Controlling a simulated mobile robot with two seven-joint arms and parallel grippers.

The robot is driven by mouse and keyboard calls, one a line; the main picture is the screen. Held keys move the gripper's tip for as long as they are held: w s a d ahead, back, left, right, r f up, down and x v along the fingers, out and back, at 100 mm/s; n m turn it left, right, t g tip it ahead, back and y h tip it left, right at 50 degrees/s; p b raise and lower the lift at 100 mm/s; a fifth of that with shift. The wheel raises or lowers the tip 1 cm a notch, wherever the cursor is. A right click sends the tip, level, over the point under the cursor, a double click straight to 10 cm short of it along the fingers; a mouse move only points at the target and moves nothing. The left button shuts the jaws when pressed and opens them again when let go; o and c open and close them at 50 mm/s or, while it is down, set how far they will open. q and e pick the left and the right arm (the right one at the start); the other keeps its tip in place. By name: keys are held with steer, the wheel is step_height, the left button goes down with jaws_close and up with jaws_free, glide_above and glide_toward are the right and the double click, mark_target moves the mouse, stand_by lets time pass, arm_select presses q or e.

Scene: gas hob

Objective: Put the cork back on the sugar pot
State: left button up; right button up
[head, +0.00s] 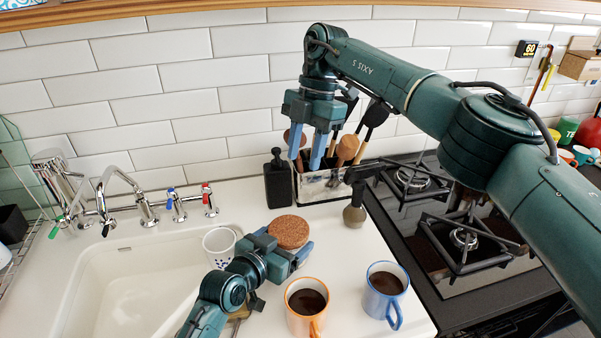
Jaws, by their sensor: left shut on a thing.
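The cork (288,230) is a round brown speckled disc, seen from above at the end of my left gripper (284,246). My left gripper is shut on the cork and holds it over the counter right of the sink. A white pot with dark blue marks (220,247), apparently the sugar pot, stands just left of my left gripper, with its top uncovered. My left wrist hides part of its lower side. My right gripper (307,150) is high up in front of the utensils, pointing down, with its blue fingers apart and nothing between them.
An orange mug (305,309) and a blue mug (384,291) with dark drink stand at the front. The sink (140,285) is left, the gas hob (465,240) right.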

stand_by(0.3)
arm_select(q)
steer(key=o, duration=1.3)
steer(key=v, duration=1.3)
steer(key=shift+s+r, duration=0.1)
